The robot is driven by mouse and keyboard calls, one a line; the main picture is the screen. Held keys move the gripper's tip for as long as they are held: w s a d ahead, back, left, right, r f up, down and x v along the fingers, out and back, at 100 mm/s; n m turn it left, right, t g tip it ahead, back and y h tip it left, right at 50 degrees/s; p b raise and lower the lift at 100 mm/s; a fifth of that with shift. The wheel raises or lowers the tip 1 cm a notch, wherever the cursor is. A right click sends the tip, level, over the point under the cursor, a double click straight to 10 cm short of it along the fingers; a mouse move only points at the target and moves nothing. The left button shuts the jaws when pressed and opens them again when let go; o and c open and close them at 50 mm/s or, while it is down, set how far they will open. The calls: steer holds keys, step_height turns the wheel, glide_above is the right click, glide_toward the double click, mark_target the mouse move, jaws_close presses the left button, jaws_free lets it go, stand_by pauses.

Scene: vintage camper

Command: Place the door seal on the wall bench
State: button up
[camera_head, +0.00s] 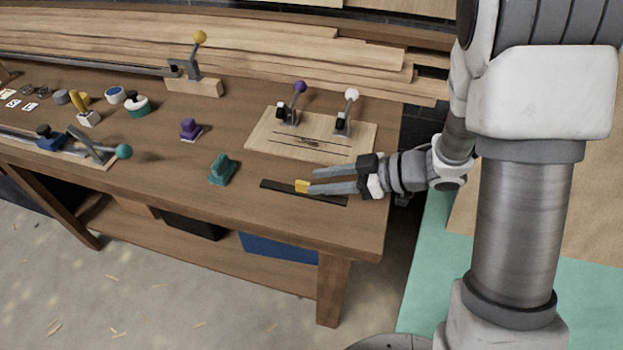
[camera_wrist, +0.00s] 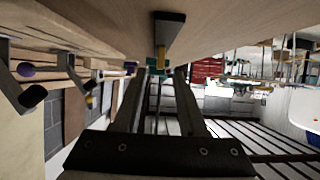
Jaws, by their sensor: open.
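A thin black strip with a yellow grip block, which looks like the door seal (camera_head: 277,186), lies flat on the wooden wall bench (camera_head: 240,206) near its front right corner. In the wrist view the black strip (camera_wrist: 171,22) and its yellow block lie just beyond my fingertips. My gripper (camera_head: 312,181) reaches in from the right, low over the bench, with its fingers apart and pointing at the yellow block. In the wrist view the open fingers (camera_wrist: 161,72) hold nothing between them. Part of the strip is hidden behind the fingers in the head view.
A board with two toggle clamps (camera_head: 310,135) stands behind my gripper. A teal block (camera_head: 222,169) and a purple block (camera_head: 190,130) sit left of the strip. Stacked planks (camera_head: 330,55) line the back. Bare bench top lies left of the strip.

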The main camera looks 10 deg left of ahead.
steer(key=p+v, duration=0.1)
steer(key=v, duration=0.8)
steer(key=shift+w+r+t, duration=0.15)
steer(key=shift+w+t, duration=0.15)
steer(key=shift+t, duration=0.1)
steer(key=w+d+r+m+t+h, duration=0.4)
steer(key=w+d+r+t+h, duration=0.15)
steer(key=w+r+t, duration=0.35)
steer(key=d+r+m+t+h, duration=0.2)
steer(key=d+r+m+h, duration=0.3)
steer(key=d, duration=0.3)
steer(key=s+d+r+m+g+h, duration=0.2)
steer(key=s+d+m+h, duration=0.25)
steer(key=s, duration=0.25)
steer(key=s+a+f+m+g+y, duration=0.1)
steer(key=s+a+m+g, duration=0.1)
steer(key=s, duration=0.5)
steer(key=s+a+f+m+g+y, duration=0.1)
steer(key=s+a+g, duration=0.2)
steer(key=s, duration=0.5)
steer(key=shift+s+f+m, duration=0.2)
steer(key=shift+s+m, duration=0.15)
